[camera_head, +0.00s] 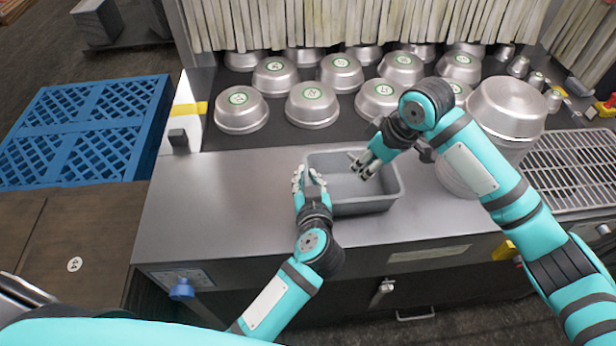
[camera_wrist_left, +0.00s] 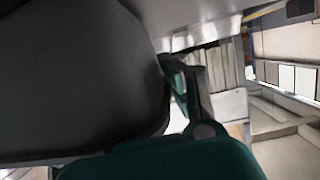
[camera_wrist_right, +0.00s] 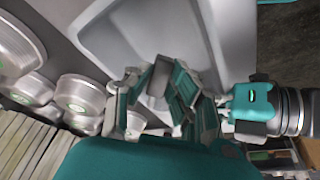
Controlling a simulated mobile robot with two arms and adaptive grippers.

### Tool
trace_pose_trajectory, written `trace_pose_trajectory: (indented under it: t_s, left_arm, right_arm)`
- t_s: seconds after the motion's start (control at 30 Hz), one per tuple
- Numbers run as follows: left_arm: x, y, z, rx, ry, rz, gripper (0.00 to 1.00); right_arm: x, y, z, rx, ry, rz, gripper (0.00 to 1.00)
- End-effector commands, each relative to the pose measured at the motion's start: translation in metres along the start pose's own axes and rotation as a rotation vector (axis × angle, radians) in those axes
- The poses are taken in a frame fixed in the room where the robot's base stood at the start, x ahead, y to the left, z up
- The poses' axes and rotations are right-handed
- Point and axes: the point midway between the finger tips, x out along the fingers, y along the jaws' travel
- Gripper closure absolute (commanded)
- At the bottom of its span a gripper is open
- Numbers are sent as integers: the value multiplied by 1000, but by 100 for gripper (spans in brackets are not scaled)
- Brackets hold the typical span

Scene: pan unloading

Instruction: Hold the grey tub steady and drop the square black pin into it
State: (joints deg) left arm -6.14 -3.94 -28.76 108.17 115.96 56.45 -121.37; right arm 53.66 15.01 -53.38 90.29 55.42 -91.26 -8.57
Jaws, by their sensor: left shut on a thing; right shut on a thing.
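The grey tub (camera_head: 366,206) stands upright on the steel counter, and its bare floor shows in the right wrist view (camera_wrist_right: 112,38). My left gripper (camera_head: 308,177) is shut on the tub's left wall, near the front left corner. My right gripper (camera_head: 361,167) is over the inside of the tub, fingers pointing down and left. The left wrist view is mostly filled by a dark surface close up.
Several upturned metal pans (camera_head: 312,105) with green labels stand behind the tub. A tall stack of pans (camera_head: 508,108) is close to my right forearm. A wire rack (camera_head: 575,165) is at the right. The counter (camera_head: 220,200) left of the tub is clear. A blue pallet (camera_head: 80,130) lies further left.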

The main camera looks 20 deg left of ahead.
Motion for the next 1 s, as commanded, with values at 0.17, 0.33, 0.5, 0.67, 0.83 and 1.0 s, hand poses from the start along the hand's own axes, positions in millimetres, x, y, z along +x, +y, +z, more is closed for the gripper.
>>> trace_pose_trajectory:
  t_s: [0.17, 0.33, 0.5, 0.67, 0.83, 1.0]
  left_arm:
    - [0, 0, 2, 5, -3, -1, 100]
    - [0, 0, 2, 5, -3, -1, 100]
    - [0, 0, 2, 5, -3, -1, 100]
    - [0, 0, 2, 5, -3, -1, 100]
    - [0, 0, 2, 5, -3, -1, 100]
    - [0, 0, 2, 5, -3, 0, 100]
  right_arm:
    - [12, 0, 5, -1, 0, -1, 100]
    - [16, 0, 6, -2, 1, 0, 100]
    - [16, 0, 6, -2, 0, 0, 100]
    - [16, 0, 6, -2, 0, 0, 61]
    - [16, 0, 6, -2, 0, -1, 54]
    - [14, 0, 6, -2, 0, 0, 54]
